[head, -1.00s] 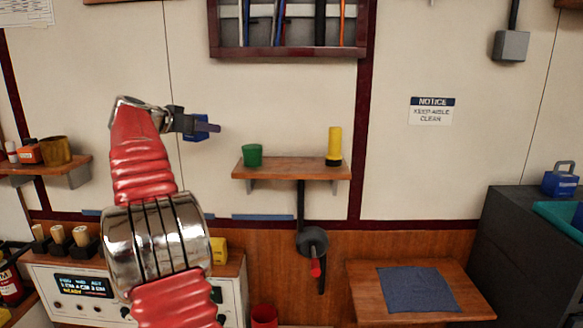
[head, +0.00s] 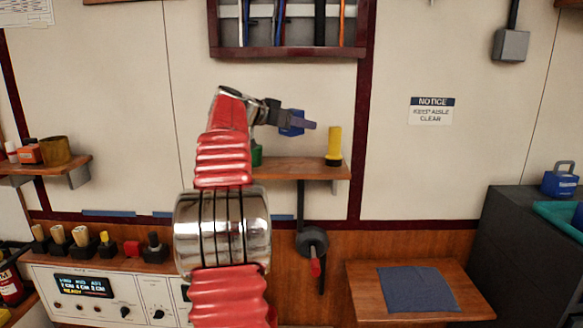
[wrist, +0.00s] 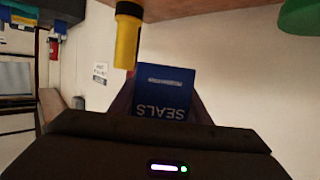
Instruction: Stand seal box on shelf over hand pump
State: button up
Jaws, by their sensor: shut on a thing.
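The blue seal box (head: 291,123) is held in my gripper (head: 303,125), which is shut on it. In the wrist view the box (wrist: 163,88) shows its SEALS lettering upside down between the fingers. In the head view the box appears above the middle of the wooden shelf (head: 290,169); I cannot tell its depth from the shelf. The hand pump (head: 313,243), dark with a red grip, hangs below that shelf. The shelf's edge also shows at the top of the wrist view (wrist: 165,8).
A yellow and black torch (head: 334,145) stands at the shelf's right end; it is near the box in the wrist view (wrist: 127,38). A green cup (head: 257,155) on the left is mostly behind my arm. The shelf between them looks clear. A tool rack (head: 290,52) hangs above.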

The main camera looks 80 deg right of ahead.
jog(key=shift+s+f, duration=0.15)
jog(key=shift+f, duration=0.05)
send_over(300, 165)
jog(key=shift+s+a+f, duration=0.1)
jog(key=shift+a+f, duration=0.05)
jog(key=shift+f, duration=2.7)
jog(key=shift+f, duration=2.05)
jog(key=shift+f, duration=0.1)
jog(key=o, duration=1.1)
